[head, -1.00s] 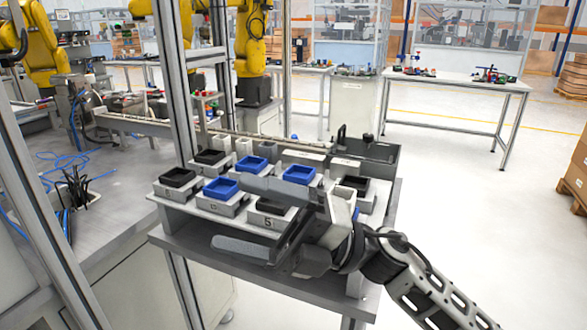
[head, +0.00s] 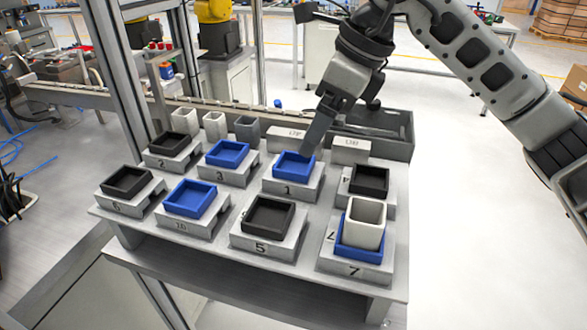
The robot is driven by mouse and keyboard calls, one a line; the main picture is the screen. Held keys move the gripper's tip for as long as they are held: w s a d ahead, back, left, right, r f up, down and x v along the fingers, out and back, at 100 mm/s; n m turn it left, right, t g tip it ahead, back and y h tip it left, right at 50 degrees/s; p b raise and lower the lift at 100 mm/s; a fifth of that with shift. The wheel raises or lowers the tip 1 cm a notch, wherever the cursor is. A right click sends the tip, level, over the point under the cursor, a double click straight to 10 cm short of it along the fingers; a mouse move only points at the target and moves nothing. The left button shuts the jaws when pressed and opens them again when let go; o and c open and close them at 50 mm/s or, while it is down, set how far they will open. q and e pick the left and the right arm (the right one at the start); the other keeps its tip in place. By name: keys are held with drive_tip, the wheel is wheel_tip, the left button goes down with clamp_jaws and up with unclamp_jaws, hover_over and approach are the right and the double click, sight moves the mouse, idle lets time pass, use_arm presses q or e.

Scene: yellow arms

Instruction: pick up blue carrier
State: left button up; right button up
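A blue carrier (head: 294,165) sits on the stand marked 1. My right gripper (head: 308,150) reaches down from the upper right, with its fingertips at this carrier's back right corner. Contact is unclear, and the finger gap is not visible from this angle. A second blue carrier (head: 228,153) sits on stand 3, and a third blue carrier (head: 189,198) on a front left stand. A fourth blue carrier (head: 351,250) on stand 7 has a white cup (head: 365,222) standing in it. My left gripper is out of view.
Black carriers sit on stand 2 (head: 173,143), on stand 5 (head: 268,215), at the far left (head: 127,181) and at the right (head: 369,180). White and grey cups (head: 247,130) stand behind. A dark grey bin (head: 397,134) is at the back right of the table (head: 195,246).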

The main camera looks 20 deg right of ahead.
hover_over(293, 170)
drive_tip(key=d, duration=0.2)
drive_tip(key=f, duration=0.4)
drive_tip(key=shift+s+f, duration=0.15)
drive_tip(key=shift+s, duration=0.25)
drive_tip(key=shift+p+x, duration=0.65)
drive_tip(key=shift+x, duration=2)
drive_tip(key=shift+s+a, duration=0.1)
drive_tip(key=shift+s, duration=0.1)
drive_tip(key=c, duration=1.3)
